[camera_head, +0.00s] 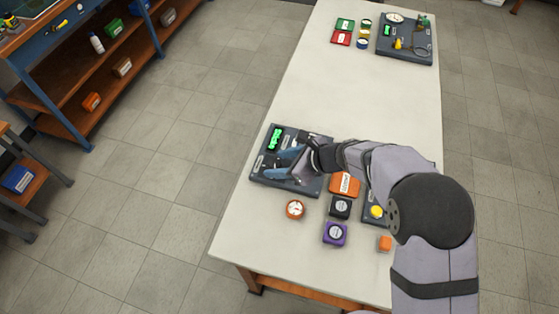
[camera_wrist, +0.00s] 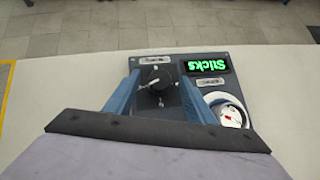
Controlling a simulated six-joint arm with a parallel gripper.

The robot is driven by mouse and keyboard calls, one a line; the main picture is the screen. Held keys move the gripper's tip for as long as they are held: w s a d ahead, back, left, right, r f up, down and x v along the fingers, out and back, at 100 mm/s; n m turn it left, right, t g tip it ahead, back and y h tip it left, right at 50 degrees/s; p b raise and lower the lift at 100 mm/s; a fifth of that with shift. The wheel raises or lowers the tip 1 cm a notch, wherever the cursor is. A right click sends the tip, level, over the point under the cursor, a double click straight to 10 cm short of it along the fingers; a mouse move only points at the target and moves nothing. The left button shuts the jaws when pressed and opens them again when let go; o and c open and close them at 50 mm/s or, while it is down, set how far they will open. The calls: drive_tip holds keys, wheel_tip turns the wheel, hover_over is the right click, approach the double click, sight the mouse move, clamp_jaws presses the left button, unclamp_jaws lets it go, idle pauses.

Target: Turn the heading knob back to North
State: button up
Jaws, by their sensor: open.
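The black round knob (camera_wrist: 158,80) sits on a dark grey panel (camera_wrist: 182,66) in the wrist view. It has a pale pointer mark, and a small white label lies just above it. My gripper (camera_wrist: 160,82) is open, with one blue finger on each side of the knob. I cannot tell whether either finger touches it. In the head view, my gripper (camera_head: 283,166) is low over the dark panel (camera_head: 262,172) on the near part of the bench, and I cannot make out the knob there.
The panel also carries a green-lit display (camera_wrist: 206,66) and a white round dial (camera_wrist: 228,110). The bench middle (camera_head: 350,85) is clear.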

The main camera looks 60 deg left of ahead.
drive_tip(key=c, duration=1.1)
drive_tip(key=shift+o, duration=0.2)
drive_tip(key=shift+n+g, duration=0.3)
drive_tip(key=shift+n, duration=0.1)
drive_tip(key=shift+w+a+n+g+h, duration=0.1)
drive_tip(key=shift+n+g+h, duration=0.2)
drive_tip(key=shift+n+h, duration=0.25)
drive_tip(key=shift+w+a+f+n+g+h+b, duration=0.15)
drive_tip(key=shift+n+g+h+b, duration=0.3)
drive_tip(key=shift+n, duration=0.5)
drive_tip(key=shift+n+g+h+b, duration=0.6)
drive_tip(key=shift+n+b, duration=0.2)
drive_tip(key=shift+n, duration=0.1)
drive_tip(key=shift+a+n+g+h+b, duration=0.25)
drive_tip(key=shift+n+h+b, duration=0.7)
drive_tip(key=shift+b, duration=0.65)
drive_tip(key=shift+n, duration=0.25)
